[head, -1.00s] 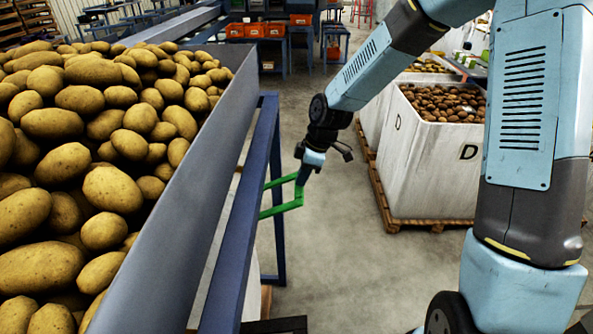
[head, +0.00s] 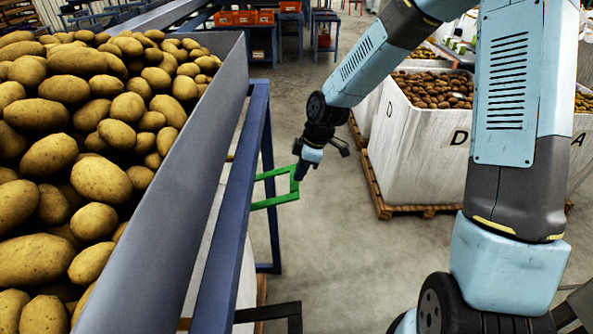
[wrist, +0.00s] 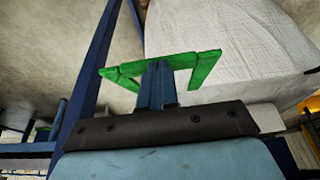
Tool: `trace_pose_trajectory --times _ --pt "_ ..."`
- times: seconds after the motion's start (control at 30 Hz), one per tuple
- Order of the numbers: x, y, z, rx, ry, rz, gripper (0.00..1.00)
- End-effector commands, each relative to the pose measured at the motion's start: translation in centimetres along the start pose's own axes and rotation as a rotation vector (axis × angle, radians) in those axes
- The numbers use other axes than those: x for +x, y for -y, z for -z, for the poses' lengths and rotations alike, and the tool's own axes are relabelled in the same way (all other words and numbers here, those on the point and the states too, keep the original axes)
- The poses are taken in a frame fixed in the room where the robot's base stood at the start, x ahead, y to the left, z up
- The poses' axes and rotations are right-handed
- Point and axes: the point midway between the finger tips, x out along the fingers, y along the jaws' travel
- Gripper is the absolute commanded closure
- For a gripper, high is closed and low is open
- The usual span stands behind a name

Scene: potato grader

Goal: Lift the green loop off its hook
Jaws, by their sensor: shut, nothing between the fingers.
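The green loop (head: 277,201) is an angular frame beside the blue rail of the potato hopper, in the middle of the head view. It also shows in the wrist view (wrist: 206,66), partly covered by my fingers. My gripper (head: 300,174) points down at the loop's right end, with its fingertips close to the upper right corner. In the wrist view my gripper's blue fingers (wrist: 157,84) are together with nothing between them and overlap the loop. I cannot tell whether they touch it or pass through it. The hook cannot be made out.
A grey-sided hopper (head: 172,190) full of potatoes fills the left, with a blue frame (head: 232,215) along it. A white potato bin (head: 425,150) stands on a wooden pallet to the right. Grey floor lies open between them. Orange boxes (head: 243,17) are at the back.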

Motion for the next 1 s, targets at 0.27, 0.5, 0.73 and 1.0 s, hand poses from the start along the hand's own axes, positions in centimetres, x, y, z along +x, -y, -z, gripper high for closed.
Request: trace_pose_trajectory --times 0.27,0.5,0.73,1.0 --pt "-1.7 0.1 1.5 -0.002 0.001 0.000 1.00" --pt "-5.4 0.0 2.3 -0.001 0.000 -0.002 1.00" --pt "-9.0 0.0 2.0 -0.003 0.001 -0.002 1.00" --pt "-12.1 0.1 1.6 -0.005 0.000 0.000 1.00"
